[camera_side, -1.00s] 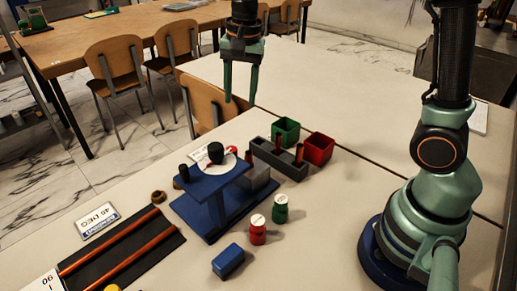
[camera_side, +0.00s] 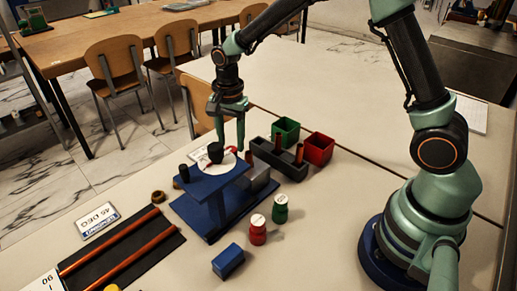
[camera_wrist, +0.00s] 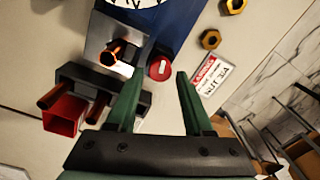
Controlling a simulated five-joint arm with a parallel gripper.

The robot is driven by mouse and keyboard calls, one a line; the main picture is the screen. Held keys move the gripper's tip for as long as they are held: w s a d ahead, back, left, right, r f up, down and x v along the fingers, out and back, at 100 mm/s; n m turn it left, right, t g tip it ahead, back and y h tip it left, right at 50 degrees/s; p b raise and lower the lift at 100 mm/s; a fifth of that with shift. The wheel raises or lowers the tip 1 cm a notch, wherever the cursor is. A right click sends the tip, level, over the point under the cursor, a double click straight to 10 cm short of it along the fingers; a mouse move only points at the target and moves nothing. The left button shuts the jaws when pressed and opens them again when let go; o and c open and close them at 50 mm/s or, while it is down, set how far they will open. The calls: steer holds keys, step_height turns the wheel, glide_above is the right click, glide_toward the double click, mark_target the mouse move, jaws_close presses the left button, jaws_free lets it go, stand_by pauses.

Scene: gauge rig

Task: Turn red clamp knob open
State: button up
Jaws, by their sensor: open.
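The red clamp knob (camera_wrist: 160,68) is a round red cap beside the blue gauge stand (camera_wrist: 176,22) in the wrist view. In the side view, only a little of the red knob (camera_side: 234,150) shows, behind the white dial (camera_side: 219,165) and near my fingers. My gripper (camera_side: 231,146) is open, pointing down, with its fingertips close to the knob. In the wrist view, the knob appears between the tips of my open gripper (camera_wrist: 165,72). I cannot tell whether either finger touches it. The blue stand also shows in the side view (camera_side: 213,190).
A dark rack (camera_side: 280,162) with copper-coloured pins stands right of the gauge stand, with a green bin (camera_side: 286,131) and red bin (camera_side: 319,149) behind. A label card (camera_wrist: 211,80) and brass nuts (camera_wrist: 210,39) lie near the knob. The table's right side is largely clear.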

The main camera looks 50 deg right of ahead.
steer(key=shift+f, duration=1)
jaws_close()
